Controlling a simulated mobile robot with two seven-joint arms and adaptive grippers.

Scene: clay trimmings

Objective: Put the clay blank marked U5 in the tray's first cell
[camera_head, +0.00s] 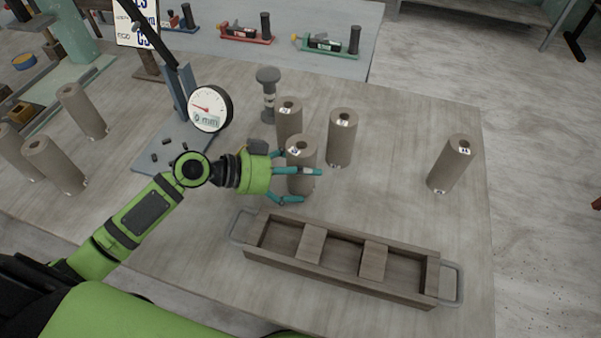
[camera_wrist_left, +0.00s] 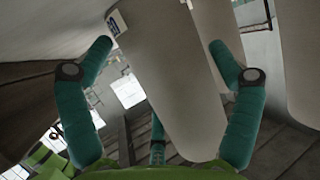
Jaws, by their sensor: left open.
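My left gripper (camera_head: 300,184) is open, its teal fingers around a grey-brown clay cylinder (camera_head: 301,152) that stands upright on the table. In the left wrist view this cylinder (camera_wrist_left: 175,70) stands between the spread fingers (camera_wrist_left: 160,85). Other blanks stand close by: one just behind (camera_head: 289,117), one to the right (camera_head: 341,140), and one farther right (camera_head: 449,165). They carry small white labels, too small to read, so I cannot tell which is U5. The wooden tray (camera_head: 345,286) has three cells and lies in front, with no blank visible in it. My right gripper is not in view.
A dial gauge (camera_head: 210,108) on a stand is left of the gripper. A grey-knobbed post (camera_head: 268,90) stands behind. Several more cylinders (camera_head: 82,110) stand at the left. The table is clear between the tray and the far-right blank.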

